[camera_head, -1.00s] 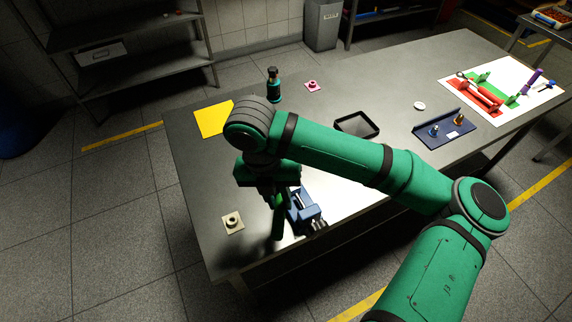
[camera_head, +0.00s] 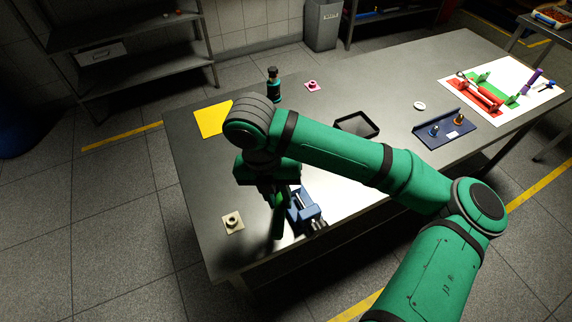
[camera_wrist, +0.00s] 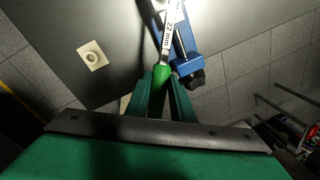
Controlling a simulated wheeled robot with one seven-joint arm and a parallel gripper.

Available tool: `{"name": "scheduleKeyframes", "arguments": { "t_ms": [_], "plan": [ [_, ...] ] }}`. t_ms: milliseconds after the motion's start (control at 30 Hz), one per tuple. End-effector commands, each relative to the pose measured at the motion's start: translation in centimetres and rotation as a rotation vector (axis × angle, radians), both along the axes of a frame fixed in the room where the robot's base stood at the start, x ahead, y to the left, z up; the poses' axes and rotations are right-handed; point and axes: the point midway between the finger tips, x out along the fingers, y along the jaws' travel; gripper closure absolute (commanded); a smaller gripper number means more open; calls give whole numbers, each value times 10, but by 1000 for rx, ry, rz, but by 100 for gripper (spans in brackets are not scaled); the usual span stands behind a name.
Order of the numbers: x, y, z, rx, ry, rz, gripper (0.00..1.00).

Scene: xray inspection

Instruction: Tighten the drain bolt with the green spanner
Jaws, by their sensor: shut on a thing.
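My gripper (camera_wrist: 163,84) is shut on the green handle of the green spanner (camera_wrist: 161,78). The spanner's pale shank, marked 22 mm, runs away from the fingers towards the top of the wrist view, and its far end is out of that view. In the head view my gripper (camera_head: 276,194) points down by the near left table edge, beside a blue vise (camera_head: 304,211). The vise (camera_wrist: 187,46) lies just right of the shank in the wrist view. A beige square plate with a round fitting (camera_head: 232,222) sits to the left. I cannot tell which fitting is the drain bolt.
A yellow sheet (camera_head: 211,120), a dark bottle (camera_head: 273,88), a pink fitting (camera_head: 312,86), a black-rimmed tray (camera_head: 357,125) and a blue holder (camera_head: 444,131) are on the table. Coloured tools lie on a white mat (camera_head: 527,74) at right. Bare tabletop surrounds the beige plate.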

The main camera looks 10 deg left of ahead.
Motion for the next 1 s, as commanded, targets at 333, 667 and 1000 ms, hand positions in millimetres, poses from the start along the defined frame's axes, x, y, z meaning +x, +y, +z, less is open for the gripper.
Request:
{"name": "scheduleKeyframes", "arguments": {
  "t_ms": [333,667,1000],
  "plan": [
    [0,0,3,1,0,0,100],
    [1,0,13,-1,-2,-1,100],
    [1,0,30,-1,-1,-1,100]
  ]
}}
